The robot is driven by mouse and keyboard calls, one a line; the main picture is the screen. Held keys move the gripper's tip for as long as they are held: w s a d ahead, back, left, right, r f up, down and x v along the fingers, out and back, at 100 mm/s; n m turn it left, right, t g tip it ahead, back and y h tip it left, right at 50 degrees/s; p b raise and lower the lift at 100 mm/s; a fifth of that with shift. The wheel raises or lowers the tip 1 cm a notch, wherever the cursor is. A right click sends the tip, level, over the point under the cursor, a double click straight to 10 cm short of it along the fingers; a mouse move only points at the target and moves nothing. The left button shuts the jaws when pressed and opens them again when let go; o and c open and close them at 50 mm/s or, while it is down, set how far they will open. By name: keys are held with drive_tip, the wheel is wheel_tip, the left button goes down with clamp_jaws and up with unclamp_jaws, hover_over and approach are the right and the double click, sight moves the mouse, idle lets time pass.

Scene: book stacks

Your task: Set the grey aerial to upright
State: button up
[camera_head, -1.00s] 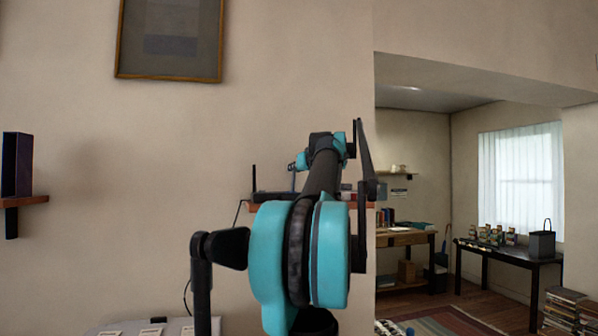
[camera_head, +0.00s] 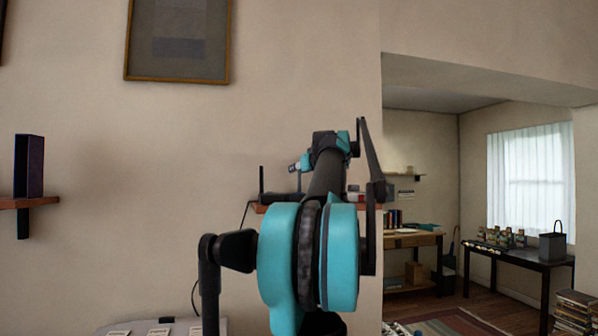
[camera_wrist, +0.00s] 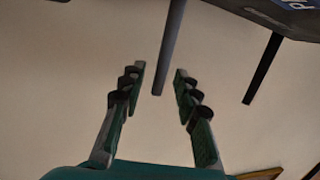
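The grey aerial (camera_wrist: 170,45) is a thin rod that comes in from the top edge of the wrist view, leaning slightly. My gripper (camera_wrist: 159,68) is open, with one finger on each side of the aerial's free end. A gap shows between the rod and both fingers. The dark device (camera_wrist: 275,14) fills the top right of that view, and a black aerial (camera_wrist: 263,68) sticks out from it at a slant. The grey aerial's base is out of view. In the head view my arm hides much of the device, and a dark upright rod (camera_head: 261,180) stands left of it.
A wooden wall shelf (camera_head: 262,208) is partly behind my arm, with a cable hanging from its left end. Another shelf (camera_head: 30,202) holds a dark upright box (camera_head: 29,166) at the left. A framed picture (camera_head: 178,40) hangs above. A dark table (camera_head: 520,258) stands by the window.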

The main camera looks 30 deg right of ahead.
drive_tip(key=shift+s, duration=0.1)
drive_tip(key=s+r, duration=0.1)
drive_tip(key=s, duration=1)
drive_tip(key=shift+s+a+r, duration=0.35)
drive_tip(key=shift+r, duration=0.05)
